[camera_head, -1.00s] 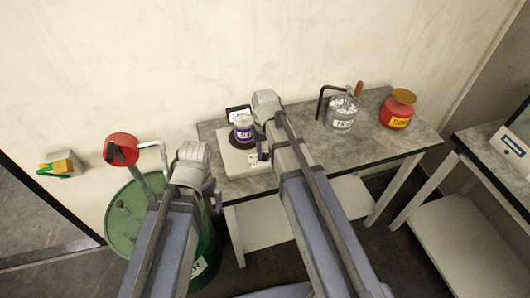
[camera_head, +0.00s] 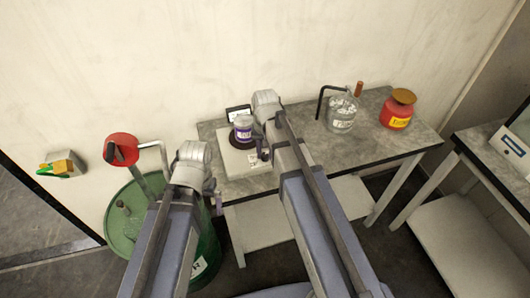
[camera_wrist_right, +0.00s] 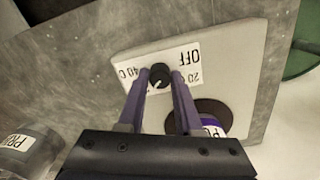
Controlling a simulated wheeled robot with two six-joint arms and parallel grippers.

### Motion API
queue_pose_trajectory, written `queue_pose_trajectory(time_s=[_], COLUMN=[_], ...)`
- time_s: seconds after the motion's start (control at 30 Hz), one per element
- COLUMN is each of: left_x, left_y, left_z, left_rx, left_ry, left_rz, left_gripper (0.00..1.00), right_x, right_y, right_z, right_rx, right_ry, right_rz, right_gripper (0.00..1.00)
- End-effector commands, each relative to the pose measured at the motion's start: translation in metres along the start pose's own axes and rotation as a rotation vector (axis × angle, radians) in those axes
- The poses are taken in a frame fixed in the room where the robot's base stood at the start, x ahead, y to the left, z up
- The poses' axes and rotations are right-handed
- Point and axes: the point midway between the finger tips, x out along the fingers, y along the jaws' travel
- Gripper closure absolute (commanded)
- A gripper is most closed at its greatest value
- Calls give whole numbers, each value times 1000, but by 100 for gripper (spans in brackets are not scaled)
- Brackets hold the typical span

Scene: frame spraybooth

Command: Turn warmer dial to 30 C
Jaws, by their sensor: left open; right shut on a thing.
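The warmer (camera_head: 236,163) is a white flat box on the grey bench, with a dark round plate and a purple-labelled can (camera_head: 243,127) on it. In the right wrist view its small black dial (camera_wrist_right: 160,76) sits on a white panel marked OFF, 20 C and 40 C; other marks are hidden. My right gripper (camera_wrist_right: 160,88) is shut on the dial, one finger on each side. It also shows at the warmer's front in the head view (camera_head: 263,152). The dial's exact setting is hard to read. My left gripper (camera_head: 214,202) is open and empty, near the bench's left front corner.
A green drum (camera_head: 124,222) with a red-topped pump (camera_head: 121,149) stands left of the bench. A clear jar (camera_head: 341,114) and a red container (camera_head: 397,110) stand further right on the bench (camera_head: 350,150). The bench between warmer and jar is partly hidden by my right arm.

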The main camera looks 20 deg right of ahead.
Motion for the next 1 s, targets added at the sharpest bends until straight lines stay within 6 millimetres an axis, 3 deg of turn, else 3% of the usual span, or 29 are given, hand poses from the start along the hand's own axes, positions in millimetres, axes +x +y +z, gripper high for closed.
queue_pose_trajectory(time_s=[0.17, 0.2, 0.43, 0.77, 1.0], left_x=[0, 0, 0, -2, -19], left_y=[0, 0, 0, 0, -2], left_z=[0, 0, 0, 0, 1], left_rx=[0, 0, 0, 0, 0], left_ry=[0, 0, 0, 0, 0], left_rz=[0, 0, 0, 0, 0], left_gripper=[0, 0, 0, 0, 0], right_x=[0, 0, 0, -2, -19], right_y=[0, 0, 0, 0, 0], right_z=[0, 0, 0, 0, 0], right_rx=[-1, -1, -1, -2, -2], right_ry=[-1, -1, 0, 0, 0], right_rz=[0, 0, 0, 0, 0], right_gripper=[100, 62, 36, 36, 36])
